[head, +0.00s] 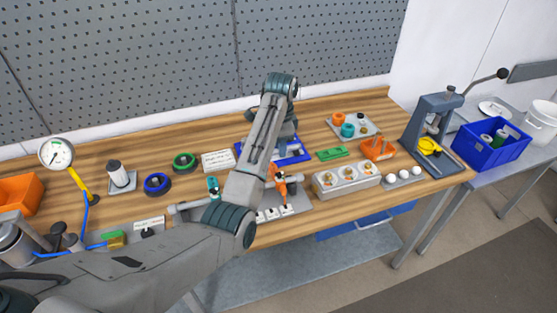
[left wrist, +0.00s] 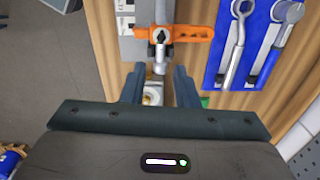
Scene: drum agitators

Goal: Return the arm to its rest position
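My left arm reaches in from the left and bends over the workbench (head: 335,205). Its forearm covers part of the bench, and its wrist is bent down over the blue tray (head: 297,153). In the head view the fingers are largely hidden behind the forearm. In the left wrist view my left gripper (left wrist: 158,82) is open, its two dark fingers apart. A grey upright shaft (left wrist: 159,52) with an orange crosspiece (left wrist: 195,34) shows beyond and between the fingertips; I cannot see any grip on it. My right gripper is not in view.
A grey press (head: 432,122), a blue crate (head: 490,143), and a block with several brass fittings (head: 345,180) stand to the right. A gauge (head: 56,153), and blue (head: 157,183) and green (head: 184,162) rings are at left. A pegboard (head: 320,45) stands behind.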

